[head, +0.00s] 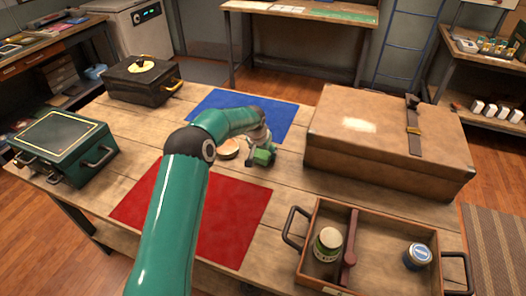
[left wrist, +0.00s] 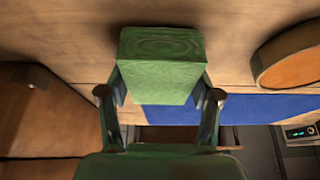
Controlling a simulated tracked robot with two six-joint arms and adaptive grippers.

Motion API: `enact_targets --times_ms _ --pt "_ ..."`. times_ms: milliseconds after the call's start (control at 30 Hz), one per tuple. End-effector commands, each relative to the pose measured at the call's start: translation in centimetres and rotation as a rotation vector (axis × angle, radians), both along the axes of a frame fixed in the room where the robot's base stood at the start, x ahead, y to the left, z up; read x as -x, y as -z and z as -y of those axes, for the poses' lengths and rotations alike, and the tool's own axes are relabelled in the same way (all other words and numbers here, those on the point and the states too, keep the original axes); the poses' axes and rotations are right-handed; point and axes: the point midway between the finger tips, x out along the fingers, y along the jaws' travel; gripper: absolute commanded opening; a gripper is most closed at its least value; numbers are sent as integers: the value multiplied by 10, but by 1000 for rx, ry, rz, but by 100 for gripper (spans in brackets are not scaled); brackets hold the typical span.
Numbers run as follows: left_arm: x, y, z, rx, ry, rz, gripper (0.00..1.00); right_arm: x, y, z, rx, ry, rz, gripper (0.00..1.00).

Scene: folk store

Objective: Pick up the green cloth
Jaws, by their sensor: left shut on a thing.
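My right gripper is not in view.
A round wooden piece (head: 228,149) lies left of the gripper. A blue mat (head: 280,120) and a red mat (head: 235,220) lie on the table. The brown case (head: 390,140) stands at right, a tray (head: 440,235) with jars in front. A green box (head: 65,145) and black box (head: 140,80) stand left.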

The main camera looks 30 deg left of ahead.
Motion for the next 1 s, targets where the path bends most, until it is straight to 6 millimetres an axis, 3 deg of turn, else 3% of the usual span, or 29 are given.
enact_targets --times_ms 167,600,800,1000 --pt "-1 -31 0 -2 0 7 30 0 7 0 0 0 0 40" --pt "-1 -154 0 -3 0 8 30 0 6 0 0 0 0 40" --pt "-1 -188 0 -1 0 3 30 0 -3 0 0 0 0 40" --pt "-1 -199 0 0 0 2 30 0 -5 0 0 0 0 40"
